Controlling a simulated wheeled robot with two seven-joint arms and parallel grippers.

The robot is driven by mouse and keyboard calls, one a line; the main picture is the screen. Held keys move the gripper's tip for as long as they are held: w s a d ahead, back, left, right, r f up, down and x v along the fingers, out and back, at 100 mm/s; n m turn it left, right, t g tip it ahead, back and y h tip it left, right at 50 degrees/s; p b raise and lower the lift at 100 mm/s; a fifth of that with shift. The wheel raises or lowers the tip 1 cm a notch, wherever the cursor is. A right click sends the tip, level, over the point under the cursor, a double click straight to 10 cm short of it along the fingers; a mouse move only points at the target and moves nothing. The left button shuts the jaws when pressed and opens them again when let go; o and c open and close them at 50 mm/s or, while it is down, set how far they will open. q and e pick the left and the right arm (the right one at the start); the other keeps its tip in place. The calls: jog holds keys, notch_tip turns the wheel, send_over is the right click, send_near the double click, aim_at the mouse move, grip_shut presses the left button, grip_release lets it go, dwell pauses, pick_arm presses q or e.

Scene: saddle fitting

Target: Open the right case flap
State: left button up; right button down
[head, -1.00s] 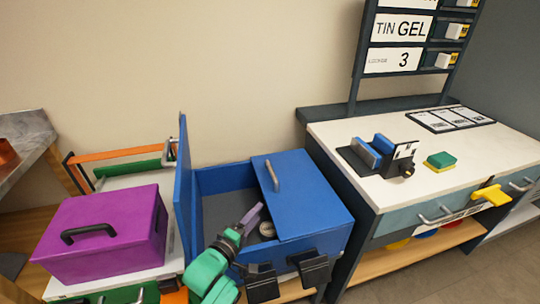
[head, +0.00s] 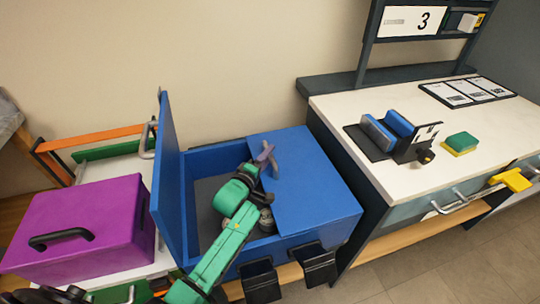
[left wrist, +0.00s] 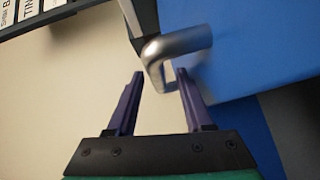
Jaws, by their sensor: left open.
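The blue case (head: 215,154) stands open on its left side, with its left flap (head: 170,185) upright. The right case flap (head: 305,185) lies flat over the right side of the case. Its metal handle (head: 274,168) is partly hidden by my left gripper (head: 265,153). In the left wrist view the handle (left wrist: 178,44) is a silver bar on the blue flap (left wrist: 265,45). My left gripper's purple fingers (left wrist: 160,85) are apart, with the handle's bent end just ahead of and between their tips. My right gripper is not in view.
A purple box (head: 85,215) with a black handle stands left of the case. A white-topped bench (head: 410,180) on the right holds a dark fixture with blue blocks (head: 390,132) and a sponge (head: 461,143). Inside the case are small round items (head: 266,220).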

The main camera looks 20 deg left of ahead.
pick_arm(q)
jog(key=shift+x, duration=0.9)
grip_shut()
dwell(0.7)
